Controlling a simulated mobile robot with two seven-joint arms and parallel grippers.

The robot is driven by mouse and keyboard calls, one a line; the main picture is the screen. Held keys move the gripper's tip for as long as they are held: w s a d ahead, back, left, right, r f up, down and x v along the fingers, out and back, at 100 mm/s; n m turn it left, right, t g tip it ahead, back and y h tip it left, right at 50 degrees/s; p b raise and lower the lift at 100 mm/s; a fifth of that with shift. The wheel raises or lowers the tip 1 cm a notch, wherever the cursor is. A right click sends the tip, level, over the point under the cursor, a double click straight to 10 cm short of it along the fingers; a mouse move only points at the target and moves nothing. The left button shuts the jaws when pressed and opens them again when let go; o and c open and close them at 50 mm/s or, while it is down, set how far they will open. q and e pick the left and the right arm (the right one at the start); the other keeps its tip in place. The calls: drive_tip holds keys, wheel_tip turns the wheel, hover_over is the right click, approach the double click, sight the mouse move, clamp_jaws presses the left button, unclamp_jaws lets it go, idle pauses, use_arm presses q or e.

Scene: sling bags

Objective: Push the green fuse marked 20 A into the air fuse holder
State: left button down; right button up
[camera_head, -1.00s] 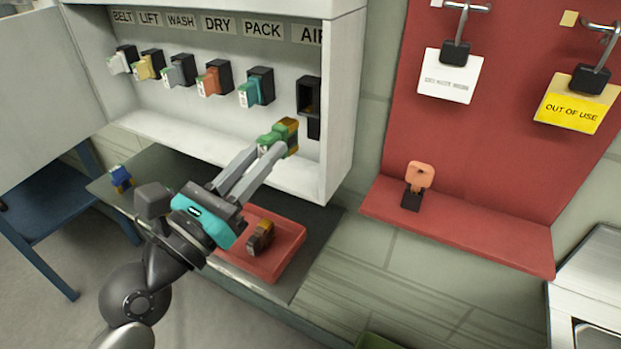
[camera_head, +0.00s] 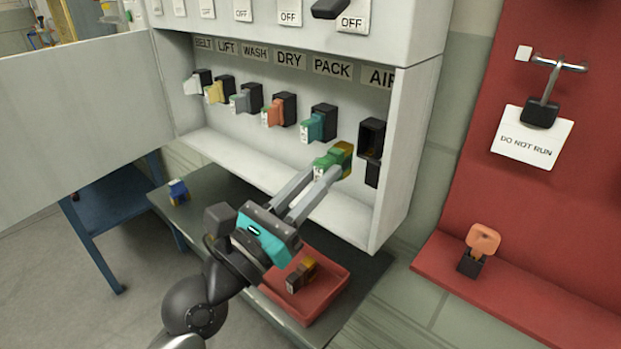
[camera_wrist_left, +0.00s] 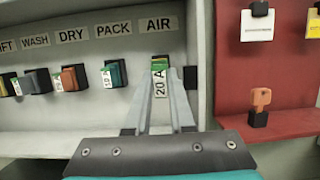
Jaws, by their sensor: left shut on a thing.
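The green fuse (camera_head: 342,158) with a yellow-brown back end is held between the fingertips of my left gripper (camera_head: 322,176), which is shut on it. In the left wrist view its white label (camera_wrist_left: 160,82) reads 20 A. The air fuse holder (camera_head: 371,139) is a black, empty socket under the AIR label (camera_head: 381,77), at the right end of the row. In the head view the fuse is in front of the holder, to its left and slightly lower, apart from it. My right gripper is not in view.
Other holders to the left carry fuses, the nearest teal (camera_head: 314,126). The cabinet's right side wall (camera_head: 408,150) stands close beside the air holder. Below are a red tray (camera_head: 325,299) with a brown-yellow fuse (camera_head: 301,274) and a blue fuse (camera_head: 178,190) on the bench.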

use_arm(q)
drive_tip(key=shift+w+d, duration=0.65)
drive_tip(key=shift+w, duration=0.2)
drive_tip(key=shift+w+d, duration=0.6)
drive_tip(key=shift+w, duration=0.2)
drive_tip(key=shift+p, duration=0.8)
drive_tip(key=shift+w+d, duration=0.55)
drive_tip(key=shift+w, duration=0.25)
drive_tip(key=shift+w+d, duration=0.55)
drive_tip(key=shift+w, duration=0.2)
idle(0.5)
drive_tip(key=shift+w, duration=0.1)
drive_tip(key=c, duration=0.7)
unclamp_jaws()
